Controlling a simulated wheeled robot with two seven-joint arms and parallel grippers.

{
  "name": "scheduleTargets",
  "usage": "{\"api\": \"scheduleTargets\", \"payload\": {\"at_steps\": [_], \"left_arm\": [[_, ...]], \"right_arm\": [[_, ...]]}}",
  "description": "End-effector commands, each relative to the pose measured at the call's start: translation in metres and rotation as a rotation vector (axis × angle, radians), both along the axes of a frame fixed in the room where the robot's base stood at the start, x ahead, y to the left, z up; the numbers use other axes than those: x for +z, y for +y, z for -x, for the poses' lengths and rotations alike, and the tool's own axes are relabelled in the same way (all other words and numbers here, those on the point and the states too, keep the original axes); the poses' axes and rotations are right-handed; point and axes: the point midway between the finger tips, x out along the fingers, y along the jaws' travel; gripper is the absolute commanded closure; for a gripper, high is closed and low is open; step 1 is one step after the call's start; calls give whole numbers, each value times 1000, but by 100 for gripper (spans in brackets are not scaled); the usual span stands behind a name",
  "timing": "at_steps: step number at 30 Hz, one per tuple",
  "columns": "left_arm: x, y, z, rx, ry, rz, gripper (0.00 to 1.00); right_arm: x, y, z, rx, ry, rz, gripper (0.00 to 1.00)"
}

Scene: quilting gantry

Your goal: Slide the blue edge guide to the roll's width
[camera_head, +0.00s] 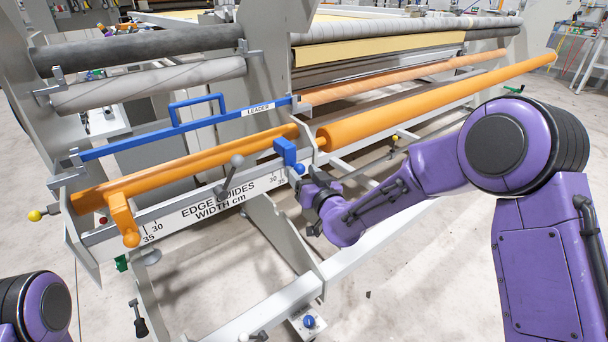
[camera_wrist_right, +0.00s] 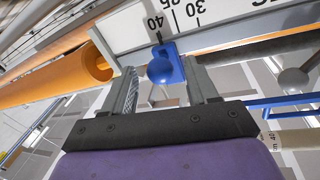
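The blue edge guide (camera_head: 287,152) sits at the right end of the white scale rail (camera_head: 205,207), past the 35 mark. In the right wrist view its plate (camera_wrist_right: 168,48) is near the 40 mark, and its round blue knob (camera_wrist_right: 164,68) faces me. My right gripper (camera_head: 308,188) is just beside the guide. In the wrist view its two fingers (camera_wrist_right: 162,80) are apart, one on each side of the knob; a gap shows on the left. The orange roll (camera_head: 190,165) lies behind the rail. My left gripper is out of view.
An orange edge guide (camera_head: 122,215) is at the rail's left end, near 35. A grey lever (camera_head: 230,172) stands mid-rail. A blue LEADER bar (camera_head: 180,131) runs above the roll. A longer orange roll (camera_head: 430,100) extends to the right, behind my right arm.

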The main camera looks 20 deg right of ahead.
Motion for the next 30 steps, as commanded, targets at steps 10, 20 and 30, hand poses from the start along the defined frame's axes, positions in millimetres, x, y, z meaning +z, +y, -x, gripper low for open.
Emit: {"api": "scheduleTargets", "payload": {"at_steps": [10, 20, 30], "left_arm": [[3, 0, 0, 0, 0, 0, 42], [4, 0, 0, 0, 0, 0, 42], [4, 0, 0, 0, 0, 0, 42]], "right_arm": [[1, -9, 57, -1, 2, -1, 42], [0, -16, 104, 0, 0, 0, 42], [0, -16, 104, 0, 0, 0, 42]]}}
